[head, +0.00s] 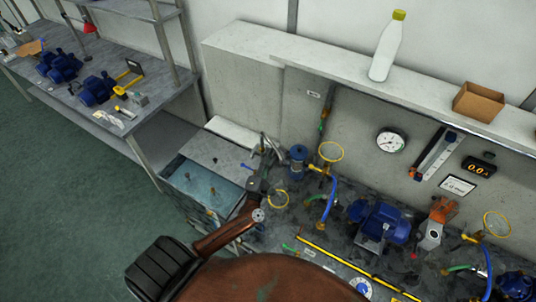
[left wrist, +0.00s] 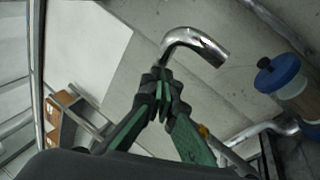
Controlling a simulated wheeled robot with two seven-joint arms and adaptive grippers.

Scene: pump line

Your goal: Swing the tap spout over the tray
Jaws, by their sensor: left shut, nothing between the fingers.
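The chrome tap spout (left wrist: 198,42) is a curved pipe in the left wrist view, its open end pointing right and down. My left gripper (left wrist: 160,88) is shut, with its fingertips close by the spout's lower bend and nothing held between them. I cannot tell whether the fingers touch the pipe. In the head view my left gripper (head: 263,168) is above the left end of the bench and hides much of the tap. A shallow grey-blue tray (head: 190,184) lies left of it, probably the task's tray. My right gripper is not in view.
A blue-capped canister (head: 297,162) stands just right of the tap. Yellow ring handles (head: 330,152), blue hoses and a blue pump (head: 380,222) fill the bench farther right. A ledge behind holds a white bottle (head: 386,48) and a cardboard box (head: 479,102).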

